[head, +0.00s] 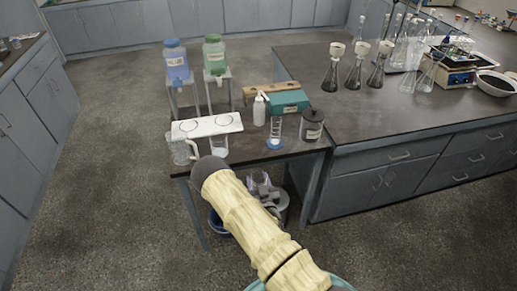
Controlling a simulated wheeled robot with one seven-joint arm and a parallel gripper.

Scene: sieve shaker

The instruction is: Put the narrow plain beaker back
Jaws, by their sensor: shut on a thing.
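My gripper (262,183) shows low in the middle of the head view, just beyond my pale arm and below the table's front edge. It is shut on a small clear glass vessel, which I take for the narrow plain beaker; its outline is hard to make out. A white board (206,125) with two ring marks lies on the small dark table (245,151), and both rings look empty. A clear beaker (219,146) stands in front of the board, partly hidden by my arm. A clear jug with a handle (183,151) stands left of it.
A blue-based cylinder (275,130), a dark lidded jar (312,125), a white bottle (259,110) and a teal box (287,101) stand at the table's right. Blue (176,65) and green (214,57) jugs stand behind. Flasks (355,70) fill the bench at right. Floor at left is clear.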

